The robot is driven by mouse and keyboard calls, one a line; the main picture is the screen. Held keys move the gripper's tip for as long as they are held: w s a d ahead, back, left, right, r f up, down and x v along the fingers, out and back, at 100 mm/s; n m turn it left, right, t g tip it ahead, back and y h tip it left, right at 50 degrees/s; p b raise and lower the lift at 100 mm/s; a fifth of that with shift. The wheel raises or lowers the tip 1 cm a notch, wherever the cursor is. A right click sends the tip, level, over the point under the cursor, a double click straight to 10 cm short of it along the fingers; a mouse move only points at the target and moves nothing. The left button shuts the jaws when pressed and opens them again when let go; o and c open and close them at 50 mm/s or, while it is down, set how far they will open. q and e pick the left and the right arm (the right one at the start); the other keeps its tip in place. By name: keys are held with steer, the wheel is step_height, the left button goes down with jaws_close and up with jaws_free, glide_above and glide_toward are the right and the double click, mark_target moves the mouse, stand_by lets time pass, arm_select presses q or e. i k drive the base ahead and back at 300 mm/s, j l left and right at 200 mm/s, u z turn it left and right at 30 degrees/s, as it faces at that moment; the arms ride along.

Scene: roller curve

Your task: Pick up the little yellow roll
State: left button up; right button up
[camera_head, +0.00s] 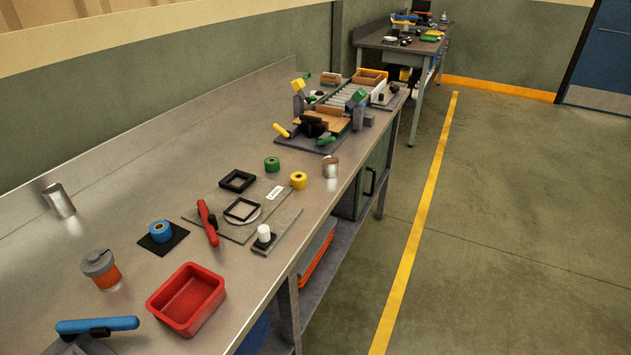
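The little yellow roll (299,180) lies on the long metal workbench (120,190), near its right edge. It is beside the right corner of a flat grey plate (232,224). A similar green roll (272,164) is just behind it and to its left, apart from it. A blue roll (161,231) rests on a black square mat (178,241) further left and nearer. Neither of my grippers shows in the head view.
A metal cylinder (330,168) stands right of the yellow roll. A roller fixture (335,100) stands further back. Open floor (520,220) is on the right.

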mark_target(298, 180)
steer(key=i+l+u, duration=0.6)
steer(key=l+u, duration=0.25)
steer(key=i+l+u, duration=0.1)
steer(key=l+u, duration=0.35)
steer(key=l, duration=0.3)
steer(key=i+l+u, duration=0.1)
steer(key=l+u, duration=0.3)
steer(key=l, duration=0.25)
steer(key=l+u, duration=0.45)
steer(key=l, duration=0.2)
steer(key=k+l+u, duration=0.2)
steer(key=l+u, duration=0.2)
steer(key=l, duration=0.2)
